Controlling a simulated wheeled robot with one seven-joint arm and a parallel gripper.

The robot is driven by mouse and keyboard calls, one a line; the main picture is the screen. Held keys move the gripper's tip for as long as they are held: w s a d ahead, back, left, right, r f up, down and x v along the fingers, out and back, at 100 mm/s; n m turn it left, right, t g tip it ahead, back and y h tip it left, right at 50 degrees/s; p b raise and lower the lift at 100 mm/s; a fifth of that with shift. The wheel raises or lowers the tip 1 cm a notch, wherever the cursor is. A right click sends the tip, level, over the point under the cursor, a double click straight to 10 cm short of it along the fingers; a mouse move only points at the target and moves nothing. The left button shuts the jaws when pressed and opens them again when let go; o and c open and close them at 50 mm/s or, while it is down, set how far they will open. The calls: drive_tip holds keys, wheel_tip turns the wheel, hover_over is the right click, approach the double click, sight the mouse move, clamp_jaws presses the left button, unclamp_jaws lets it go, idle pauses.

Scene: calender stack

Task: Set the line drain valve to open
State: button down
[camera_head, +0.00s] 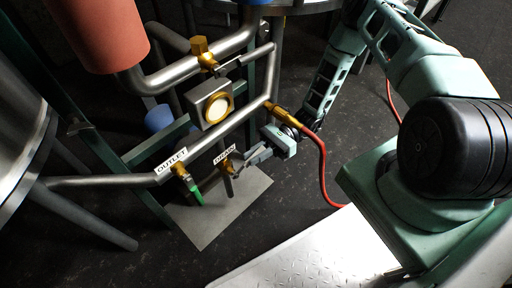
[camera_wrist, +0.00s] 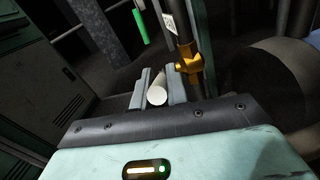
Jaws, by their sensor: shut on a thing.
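The drain valve (camera_head: 229,164) is a brass fitting under the white "DRAIN" label (camera_head: 225,154), on a branch below the grey pipe. It also shows in the wrist view (camera_wrist: 188,62), just right of my fingers. My gripper (camera_head: 243,162) reaches it from the right. In the wrist view my gripper (camera_wrist: 160,84) is shut around a pale cylindrical handle (camera_wrist: 157,95), whose round end faces my palm. The handle appears to be the drain valve's lever; its joint with the brass body is hidden by my fingers.
The outlet valve (camera_head: 180,170) with its green handle (camera_head: 196,195) sits left of the drain. A square gauge (camera_head: 212,104) and a red hose (camera_head: 323,165) are nearby. A grey plate (camera_head: 220,215) lies below on the dark floor. A steel tank (camera_head: 20,150) stands left.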

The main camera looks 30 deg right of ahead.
idle(0.3)
drive_tip(key=c, duration=1.4)
unclamp_jaws()
drive_tip(key=w+d+p, duration=0.1)
drive_tip(key=d, duration=0.4)
drive_tip(key=w+d+p, duration=0.1)
drive_tip(key=d, duration=0.5)
drive_tip(key=d+p, duration=0.1)
drive_tip(key=d, duration=0.5)
drive_tip(key=shift+w+r, duration=0.1)
drive_tip(key=shift+w, duration=0.3)
